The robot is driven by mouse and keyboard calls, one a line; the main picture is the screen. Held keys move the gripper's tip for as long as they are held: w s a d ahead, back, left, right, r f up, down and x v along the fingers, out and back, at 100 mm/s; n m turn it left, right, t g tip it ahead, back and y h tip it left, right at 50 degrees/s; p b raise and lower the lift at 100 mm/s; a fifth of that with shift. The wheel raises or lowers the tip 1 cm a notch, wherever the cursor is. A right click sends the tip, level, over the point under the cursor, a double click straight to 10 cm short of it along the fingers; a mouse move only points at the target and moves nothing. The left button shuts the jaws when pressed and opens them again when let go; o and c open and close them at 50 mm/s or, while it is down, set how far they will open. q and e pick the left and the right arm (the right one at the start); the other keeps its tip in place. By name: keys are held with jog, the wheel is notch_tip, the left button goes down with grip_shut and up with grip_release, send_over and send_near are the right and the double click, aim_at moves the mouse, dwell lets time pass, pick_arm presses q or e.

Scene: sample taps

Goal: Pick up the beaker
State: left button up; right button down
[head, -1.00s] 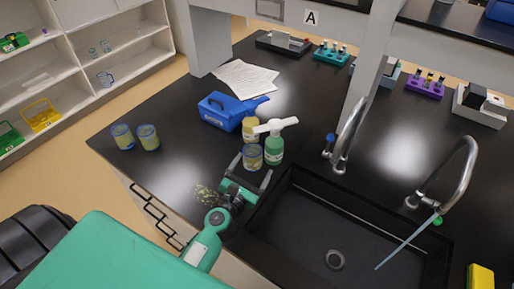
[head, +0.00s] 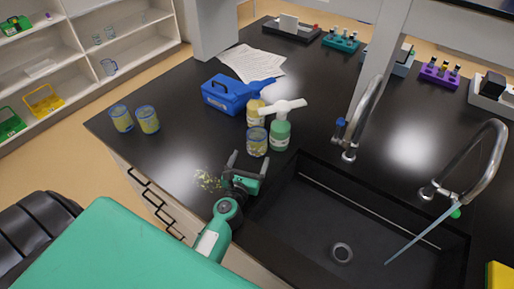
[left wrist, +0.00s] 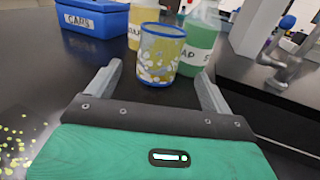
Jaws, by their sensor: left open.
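The nearest beaker (head: 257,144), a clear cup with a blue rim and yellow and white patterning, stands upright on the black counter. It also shows in the left wrist view (left wrist: 161,55), ahead of the fingertips and between their lines. My left gripper (head: 249,160) is open and empty, low over the counter on the near side of this beaker. In the left wrist view its two fingers (left wrist: 157,82) point toward the beaker with a gap before it. Two similar beakers, one (head: 121,118) and another (head: 148,120), stand at the counter's left. My right gripper is not in view.
A green soap bottle (head: 280,134) and a yellow bottle (head: 254,113) stand close behind the beaker. A blue box (head: 222,97) is farther back. The sink (head: 335,222) opens at right. Speckles (head: 207,181) lie left of my gripper.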

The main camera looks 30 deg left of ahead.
aim_at(254, 148)
pick_arm(q)
jog(key=shift+w+a+r, duration=0.1)
jog(key=shift+w+a, duration=0.05)
jog(key=shift+w, duration=0.35)
jog(key=shift+w+a+r, duration=0.1)
jog(key=shift+w, duration=0.35)
jog(key=w, duration=0.2)
jog(key=w+a, duration=0.1)
jog(key=w, duration=0.1)
jog(key=shift+w+f+p, duration=0.15)
jog(key=shift+w+p, duration=0.2)
jog(key=shift+w, duration=0.05)
jog(key=c, duration=1.1)
jog(key=shift+c, duration=0.2)
